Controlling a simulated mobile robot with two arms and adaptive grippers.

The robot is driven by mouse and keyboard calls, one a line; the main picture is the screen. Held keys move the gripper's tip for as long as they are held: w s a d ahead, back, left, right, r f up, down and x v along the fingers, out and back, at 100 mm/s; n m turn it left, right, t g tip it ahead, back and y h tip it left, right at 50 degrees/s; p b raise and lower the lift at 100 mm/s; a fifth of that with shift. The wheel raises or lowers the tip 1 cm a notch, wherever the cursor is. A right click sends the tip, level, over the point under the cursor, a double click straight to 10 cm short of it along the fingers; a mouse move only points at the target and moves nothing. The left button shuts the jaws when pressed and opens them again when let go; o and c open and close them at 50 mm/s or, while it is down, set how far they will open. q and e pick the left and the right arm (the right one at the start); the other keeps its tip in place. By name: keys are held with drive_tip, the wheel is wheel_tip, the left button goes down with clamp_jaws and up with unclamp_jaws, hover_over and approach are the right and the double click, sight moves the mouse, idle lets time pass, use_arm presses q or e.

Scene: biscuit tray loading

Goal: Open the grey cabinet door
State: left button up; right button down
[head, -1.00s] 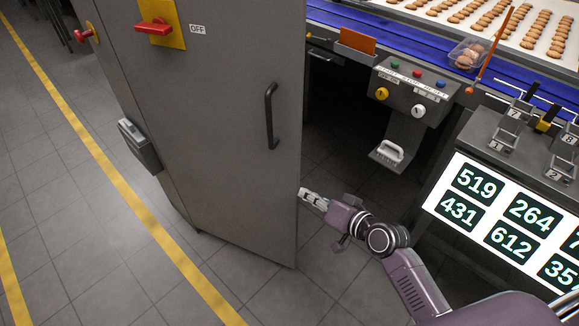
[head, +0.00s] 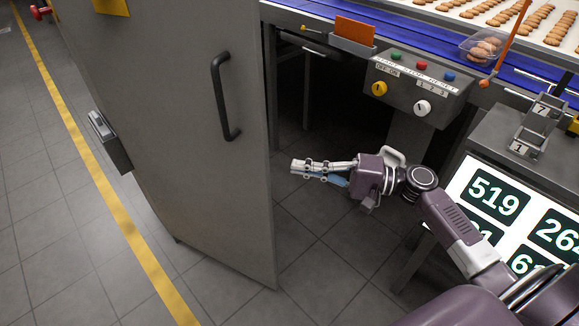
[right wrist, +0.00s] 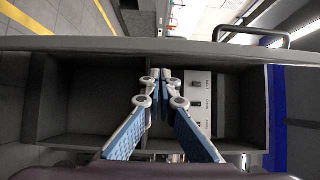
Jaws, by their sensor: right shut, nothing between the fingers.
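The grey cabinet door (head: 165,140) fills the left of the head view, with a dark bar handle (head: 225,95) near its right edge. My right gripper (head: 296,166) is shut and empty, just right of the door's free edge. It is lower than the handle and not on it. In the right wrist view, the shut fingers (right wrist: 160,76) point over open grey compartments (right wrist: 95,95). The door edge (right wrist: 120,45) crosses above them, with the handle (right wrist: 250,32) on its far side. The door appears to stand ajar. My left gripper is out of view.
A control box with buttons (head: 410,90) hangs under the blue conveyor (head: 400,30) on the right. A bright number screen (head: 490,200) stands beside my right arm. Floor with a yellow line (head: 110,205) is clear left of the door.

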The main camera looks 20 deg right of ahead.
sight(266, 163)
drive_tip(key=x, duration=0.8)
drive_tip(key=shift+w+a+p, duration=0.1)
drive_tip(key=shift+w+p, duration=0.05)
drive_tip(key=shift+p, duration=0.2)
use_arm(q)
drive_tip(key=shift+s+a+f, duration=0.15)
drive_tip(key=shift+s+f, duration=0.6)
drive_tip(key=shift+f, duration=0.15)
use_arm(e)
drive_tip(key=shift+a, duration=0.1)
drive_tip(key=shift+f, duration=0.1)
